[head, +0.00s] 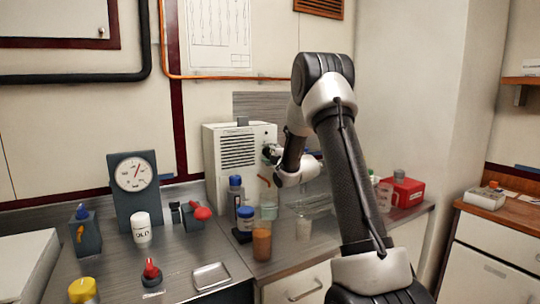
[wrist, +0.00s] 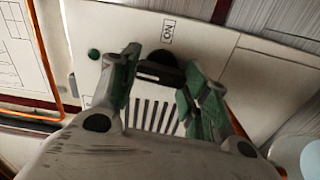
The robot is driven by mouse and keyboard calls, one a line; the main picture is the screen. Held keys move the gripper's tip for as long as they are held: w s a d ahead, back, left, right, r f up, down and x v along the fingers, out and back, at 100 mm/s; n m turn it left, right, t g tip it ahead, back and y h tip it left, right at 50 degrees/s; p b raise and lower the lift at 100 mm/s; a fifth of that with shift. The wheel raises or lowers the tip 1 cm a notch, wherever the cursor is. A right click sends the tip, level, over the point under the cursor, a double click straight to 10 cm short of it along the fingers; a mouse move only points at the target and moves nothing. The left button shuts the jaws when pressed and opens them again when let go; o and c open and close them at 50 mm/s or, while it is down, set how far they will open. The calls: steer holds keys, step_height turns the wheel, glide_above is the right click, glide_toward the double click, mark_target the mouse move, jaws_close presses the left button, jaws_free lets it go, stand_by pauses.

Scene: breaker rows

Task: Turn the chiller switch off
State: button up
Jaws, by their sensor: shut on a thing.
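The chiller appears to be the white box with a slotted grille (head: 238,160), standing against the back wall in the head view. My gripper (head: 272,153) is at the right part of its front face. In the wrist view, my gripper's green-padded fingers (wrist: 162,66) are shut on the black switch (wrist: 158,74). A small framed label (wrist: 168,31), seemingly reading ON, sits by the switch, and a green round light (wrist: 94,54) is to the left. The fingers hide the switch's sides, so I cannot tell its setting for sure.
A dial gauge (head: 134,177) stands left. A red container (head: 404,190) is at the right. A metal tray (head: 211,276) lies at the front.

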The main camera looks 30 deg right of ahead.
steer(key=shift+n, duration=0.6)
steer(key=o, duration=1)
steer(key=s, duration=1.2)
steer(key=shift+d, duration=0.15)
